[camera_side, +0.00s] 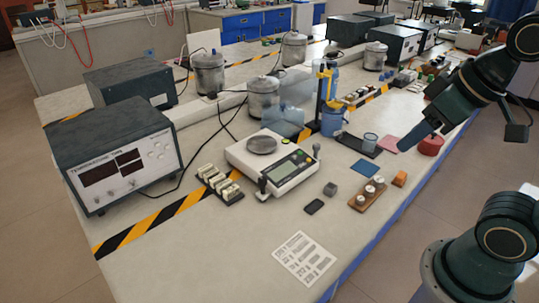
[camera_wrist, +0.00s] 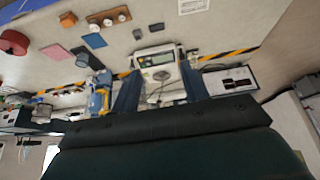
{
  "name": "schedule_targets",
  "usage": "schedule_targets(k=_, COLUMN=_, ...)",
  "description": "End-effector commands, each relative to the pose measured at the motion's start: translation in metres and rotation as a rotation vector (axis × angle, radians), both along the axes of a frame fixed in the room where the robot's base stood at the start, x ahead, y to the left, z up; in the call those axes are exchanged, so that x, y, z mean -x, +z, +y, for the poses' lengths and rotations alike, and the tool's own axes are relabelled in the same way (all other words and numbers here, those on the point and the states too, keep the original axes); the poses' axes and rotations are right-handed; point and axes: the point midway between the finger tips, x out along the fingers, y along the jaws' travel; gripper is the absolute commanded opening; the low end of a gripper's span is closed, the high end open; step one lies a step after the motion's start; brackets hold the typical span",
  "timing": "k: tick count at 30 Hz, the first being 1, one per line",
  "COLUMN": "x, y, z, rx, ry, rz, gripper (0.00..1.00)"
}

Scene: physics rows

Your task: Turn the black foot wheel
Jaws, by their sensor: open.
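In the wrist view these parts are too small to tell apart surely. My gripper (camera_side: 404,147) is in the air right of the balance, well apart from it. Its two fingers (camera_wrist: 160,75) are spread, with nothing between them.
A wooden weight block (camera_side: 367,194), an orange block (camera_side: 399,178), a grey cube (camera_side: 330,189) and a black pad (camera_side: 314,206) lie near the balance. A terminal-strip block (camera_side: 219,184) and a large meter (camera_side: 116,158) stand left. A printed sheet (camera_side: 304,259) lies in front.

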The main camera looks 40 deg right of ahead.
Motion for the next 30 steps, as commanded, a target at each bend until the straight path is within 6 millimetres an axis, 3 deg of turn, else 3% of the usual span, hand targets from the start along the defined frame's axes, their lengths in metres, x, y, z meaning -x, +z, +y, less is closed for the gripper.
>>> schedule_targets(k=8, x=-0.033, y=0.012, z=0.003, rx=0.021, ry=0.058, rz=0.057, gripper=0.45)
schedule_targets(k=16, x=-0.085, y=0.020, z=0.010, rx=0.050, ry=0.144, rz=0.133, gripper=0.45)
schedule_targets(k=30, x=-0.182, y=0.002, z=0.027, rx=0.093, ry=0.300, rz=0.263, gripper=0.45)
